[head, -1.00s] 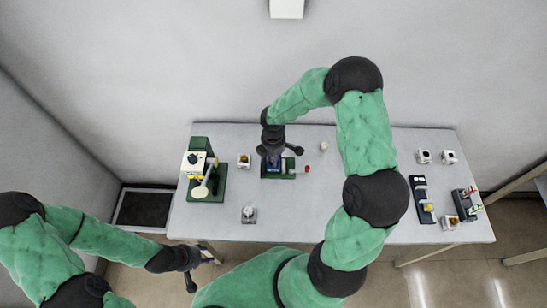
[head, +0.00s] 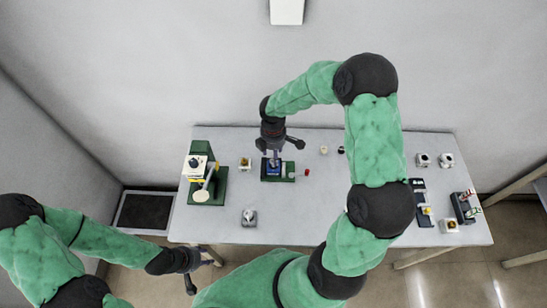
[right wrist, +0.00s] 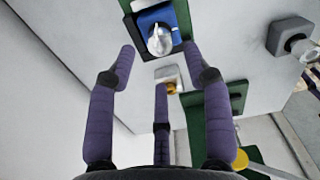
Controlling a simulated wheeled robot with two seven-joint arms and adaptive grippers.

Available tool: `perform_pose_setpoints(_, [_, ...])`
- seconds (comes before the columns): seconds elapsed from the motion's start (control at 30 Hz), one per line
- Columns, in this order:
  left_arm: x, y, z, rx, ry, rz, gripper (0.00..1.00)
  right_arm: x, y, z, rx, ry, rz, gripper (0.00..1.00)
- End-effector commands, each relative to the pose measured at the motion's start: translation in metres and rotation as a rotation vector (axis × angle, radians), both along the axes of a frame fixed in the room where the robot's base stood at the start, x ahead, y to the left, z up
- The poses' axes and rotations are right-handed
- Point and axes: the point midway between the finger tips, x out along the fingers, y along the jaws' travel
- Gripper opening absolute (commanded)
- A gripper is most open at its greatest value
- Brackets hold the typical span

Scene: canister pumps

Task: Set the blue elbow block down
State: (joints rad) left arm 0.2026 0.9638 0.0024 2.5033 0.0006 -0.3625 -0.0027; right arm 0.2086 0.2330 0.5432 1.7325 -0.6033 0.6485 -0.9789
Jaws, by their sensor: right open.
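The blue elbow block (head: 273,171) sits on a dark green base plate (head: 289,169) near the middle of the table. In the right wrist view the block (right wrist: 148,24) shows a silver elbow piece on top, beyond the fingertips and apart from them. My right gripper (head: 277,148) is above the block, fingers spread. In the right wrist view the gripper (right wrist: 160,62) is open, with nothing between its fingers. My left gripper (head: 204,267) hangs off the table's front left edge, fingers apart and empty.
A green stand (head: 220,186) with a yellow lever is at the left. A small white block with a yellow top (head: 245,164) and a grey block (head: 249,217) stand nearby. A red piece (head: 307,172) lies right of the plate. Dark holders (head: 464,207) stand at the far right.

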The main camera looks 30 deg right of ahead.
Motion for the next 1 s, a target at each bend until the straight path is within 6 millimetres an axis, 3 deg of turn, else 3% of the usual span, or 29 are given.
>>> perform_pose_setpoints(0.1, [0.0, 0.0, 0.006, 0.0, 0.0, 0.0, 0.4, 0.0, 0.0, 0.025, 0.0, -0.002, 0.0, 0.51])
perform_pose_setpoints(0.33, [0.0, 0.0, 0.009, 0.0, 0.0, 0.0, 0.4, 0.0, 0.001, 0.052, 0.0, 0.0, 0.001, 0.51])
perform_pose_setpoints(1.0, [0.0, 0.0, 0.01, 0.0, 0.0, 0.0, 0.4, 0.0, 0.001, 0.058, 0.0, 0.001, 0.001, 0.51])
